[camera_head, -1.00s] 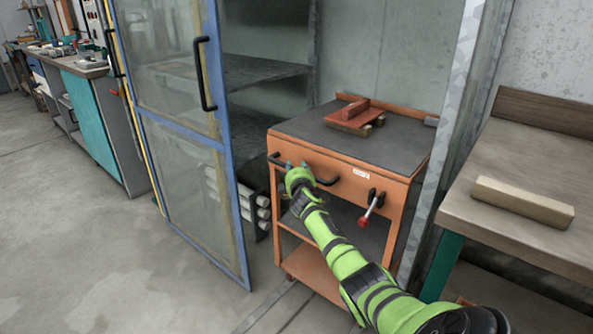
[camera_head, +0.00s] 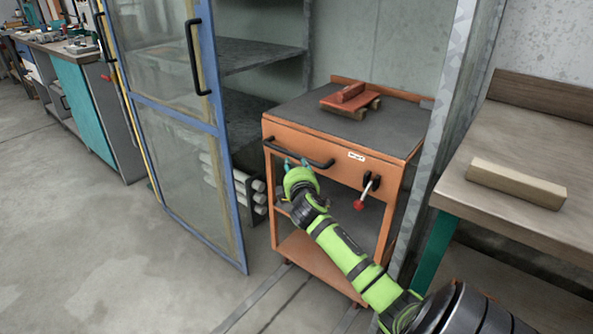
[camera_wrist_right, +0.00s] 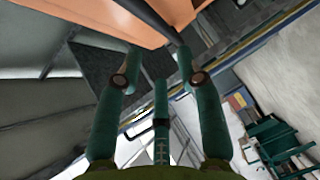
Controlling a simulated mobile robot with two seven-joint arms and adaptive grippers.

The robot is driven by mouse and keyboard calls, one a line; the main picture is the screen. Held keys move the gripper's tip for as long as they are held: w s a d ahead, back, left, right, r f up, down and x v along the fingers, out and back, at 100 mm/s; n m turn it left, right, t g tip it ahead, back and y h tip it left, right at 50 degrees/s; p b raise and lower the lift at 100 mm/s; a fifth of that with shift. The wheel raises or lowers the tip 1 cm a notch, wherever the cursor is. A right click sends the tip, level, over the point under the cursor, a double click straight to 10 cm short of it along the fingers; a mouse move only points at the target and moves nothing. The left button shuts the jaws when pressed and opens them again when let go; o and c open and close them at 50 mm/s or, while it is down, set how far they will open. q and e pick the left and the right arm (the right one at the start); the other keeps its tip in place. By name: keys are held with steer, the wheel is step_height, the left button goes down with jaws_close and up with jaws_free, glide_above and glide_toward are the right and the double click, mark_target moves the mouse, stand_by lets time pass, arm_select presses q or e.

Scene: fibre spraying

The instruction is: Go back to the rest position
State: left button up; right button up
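My right gripper (camera_head: 295,163) is in front of the orange cart (camera_head: 340,152), with its fingertips close below the black drawer handle (camera_head: 318,163). In the right wrist view its teal fingers (camera_wrist_right: 158,62) are spread with nothing held between them. The dark handle bar (camera_wrist_right: 152,18) passes just beyond the fingertips; whether the right fingertip touches it I cannot tell. My right arm reaches in from the lower right. My left gripper is not in view.
A red wooden-handled tool (camera_head: 352,99) lies on the cart's top. A red-tipped lever (camera_head: 366,190) sticks out of its front. A blue-framed glass door (camera_head: 219,130) stands open to the left. A workbench (camera_head: 500,215) with a wooden block (camera_head: 515,184) is at right. Floor at left is clear.

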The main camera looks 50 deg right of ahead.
steer(key=shift+s+a, duration=0.35)
steer(key=shift+s, duration=0.1)
stand_by(0.3)
